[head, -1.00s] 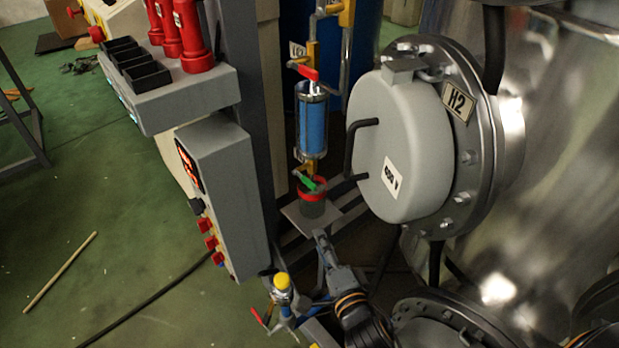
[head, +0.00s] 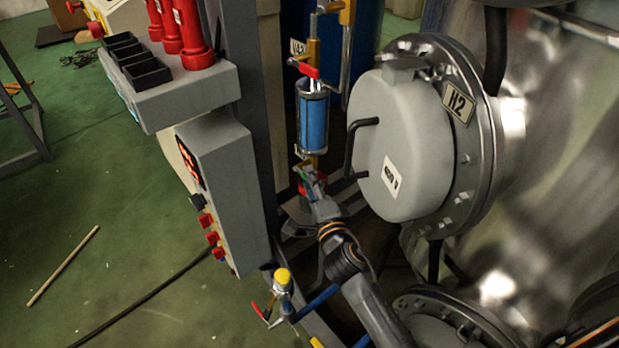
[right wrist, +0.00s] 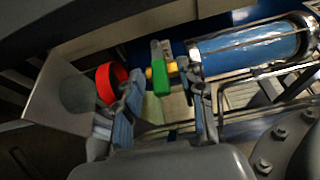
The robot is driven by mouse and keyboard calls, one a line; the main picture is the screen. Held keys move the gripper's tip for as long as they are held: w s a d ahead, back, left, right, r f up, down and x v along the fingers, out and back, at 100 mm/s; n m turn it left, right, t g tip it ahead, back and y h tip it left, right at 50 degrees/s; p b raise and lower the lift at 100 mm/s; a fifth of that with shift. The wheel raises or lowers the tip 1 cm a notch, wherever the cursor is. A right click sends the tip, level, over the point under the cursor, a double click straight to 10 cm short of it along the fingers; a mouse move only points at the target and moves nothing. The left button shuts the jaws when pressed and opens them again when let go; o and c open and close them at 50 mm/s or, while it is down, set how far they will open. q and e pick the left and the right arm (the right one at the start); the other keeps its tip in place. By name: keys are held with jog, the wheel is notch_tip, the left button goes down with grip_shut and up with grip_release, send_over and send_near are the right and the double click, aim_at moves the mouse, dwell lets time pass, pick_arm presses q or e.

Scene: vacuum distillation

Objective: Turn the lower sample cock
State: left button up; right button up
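The lower sample cock has a green handle (head: 300,172) on a brass fitting under the blue sample cylinder (head: 313,122). The green handle (right wrist: 161,80) also shows in the right wrist view, with the cylinder (right wrist: 250,48) to its right. My right gripper (head: 311,182) is at the cock in the head view and partly hides it. In the right wrist view the right gripper (right wrist: 166,88) is open, with one finger on each side of the green handle and gaps visible. My left gripper is not in view.
A red-rimmed jar (right wrist: 112,84) stands on a small plate (right wrist: 48,92) under the cock. The upper cock has a red handle (head: 309,71). The grey H2 cover (head: 405,145) is close on the right, and a grey control box (head: 225,190) on the left.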

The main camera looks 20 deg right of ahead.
jog(key=shift+w, duration=0.65)
grip_shut()
